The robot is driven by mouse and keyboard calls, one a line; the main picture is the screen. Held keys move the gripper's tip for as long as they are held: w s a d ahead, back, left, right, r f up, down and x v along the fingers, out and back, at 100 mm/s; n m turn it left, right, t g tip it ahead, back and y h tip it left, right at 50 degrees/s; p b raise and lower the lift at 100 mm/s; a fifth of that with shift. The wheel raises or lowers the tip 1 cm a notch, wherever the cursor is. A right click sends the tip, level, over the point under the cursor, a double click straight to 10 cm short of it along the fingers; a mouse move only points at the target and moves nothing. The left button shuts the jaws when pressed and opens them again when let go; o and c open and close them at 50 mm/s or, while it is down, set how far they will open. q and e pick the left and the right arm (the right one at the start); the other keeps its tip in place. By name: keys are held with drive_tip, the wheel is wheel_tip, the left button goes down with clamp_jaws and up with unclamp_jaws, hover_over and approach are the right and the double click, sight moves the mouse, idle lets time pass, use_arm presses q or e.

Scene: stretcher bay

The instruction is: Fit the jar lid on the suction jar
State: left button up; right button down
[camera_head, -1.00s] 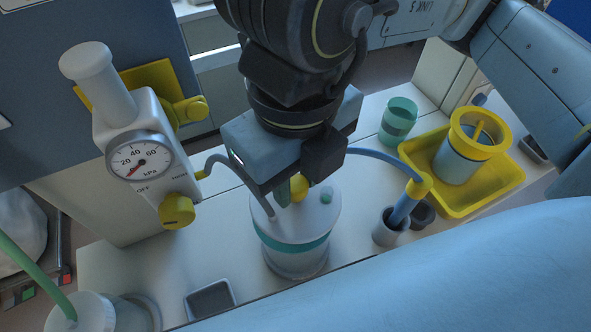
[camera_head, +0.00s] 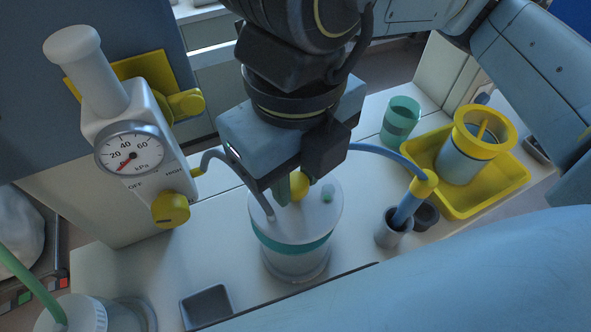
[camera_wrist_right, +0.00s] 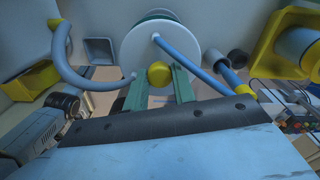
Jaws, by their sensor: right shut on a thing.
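The jar lid (camera_head: 318,216) is a pale grey disc with hose fittings and a yellow ball knob (camera_head: 299,187). It appears level on the suction jar (camera_head: 297,263), a clear cylinder with a teal band on the white worktop; I see no clear gap between them. My right gripper (camera_head: 290,190) comes down from above, its green fingers shut on the knob. In the right wrist view the fingers stand on either side of the knob (camera_wrist_right: 158,74), with the lid (camera_wrist_right: 185,40) beyond. The lid hides the jar's rim. My left gripper is out of view.
A suction regulator with a gauge (camera_head: 133,153) stands left. A grey hose (camera_head: 232,164) and a blue hose (camera_head: 385,155) run near the lid. Right are a grey holder (camera_head: 392,230), a green cup (camera_head: 400,121) and a yellow tray (camera_head: 500,200). A dark small tray (camera_head: 206,305) lies in front.

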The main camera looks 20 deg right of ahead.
drive_tip(key=shift+f+b, duration=0.85)
drive_tip(key=shift+b, duration=0.3)
idle(0.9)
drive_tip(key=shift+f+b, duration=0.75)
drive_tip(key=shift+b, duration=0.75)
idle(1.5)
idle(0.4)
drive_tip(key=c, duration=1.1)
unclamp_jaws()
drive_tip(key=shift+o, duration=0.4)
drive_tip(key=o, duration=0.4)
drive_tip(key=shift+r, duration=0.1)
drive_tip(key=shift+r+p, duration=2.35)
drive_tip(key=shift+r, duration=1.85)
